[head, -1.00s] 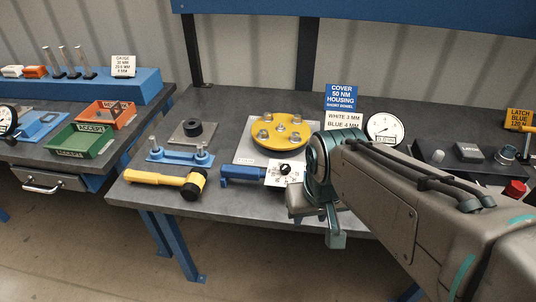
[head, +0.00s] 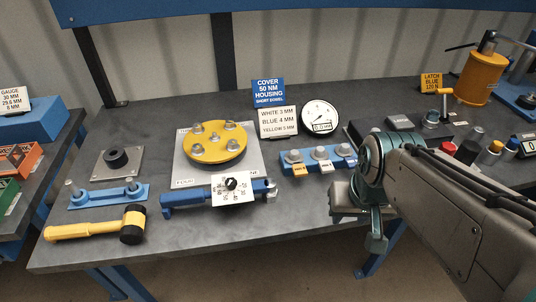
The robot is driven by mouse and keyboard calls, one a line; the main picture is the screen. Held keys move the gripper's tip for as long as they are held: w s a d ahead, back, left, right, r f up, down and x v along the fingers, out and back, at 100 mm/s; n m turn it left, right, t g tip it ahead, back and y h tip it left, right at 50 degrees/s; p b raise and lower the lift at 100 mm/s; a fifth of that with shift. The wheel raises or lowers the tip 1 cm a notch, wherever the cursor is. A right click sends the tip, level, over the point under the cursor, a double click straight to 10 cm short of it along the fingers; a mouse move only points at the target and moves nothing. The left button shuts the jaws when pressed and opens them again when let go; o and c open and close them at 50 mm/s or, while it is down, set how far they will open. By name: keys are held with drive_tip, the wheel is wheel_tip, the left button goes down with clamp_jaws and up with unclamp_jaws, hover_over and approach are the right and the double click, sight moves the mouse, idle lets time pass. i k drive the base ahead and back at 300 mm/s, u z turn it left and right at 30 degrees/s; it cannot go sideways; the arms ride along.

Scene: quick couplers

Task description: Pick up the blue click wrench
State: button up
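The blue click wrench (head: 183,198) lies on the grey workbench in front of the yellow round cover. It has a blue handle at the left, a white dial plate (head: 233,190) with a black knob over its middle, and a metal head at its right end. My gripper (head: 374,240) hangs at the bench's front edge, to the right of the wrench and apart from it. Its fingers are partly hidden by my arm, and their opening does not show clearly.
The yellow cover (head: 216,145) sits on a grey plate behind the wrench. A yellow mallet (head: 85,230) lies left. A blue holder with several bits (head: 318,164) stands between wrench and gripper. A gauge (head: 320,117) and signs (head: 277,124) stand behind. Bare bench lies in front of the wrench.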

sight(221, 197)
drive_tip(key=z, duration=1.3)
drive_tip(key=k, duration=1.2)
drive_tip(key=u, duration=1.7)
drive_tip(key=i, duration=0.5)
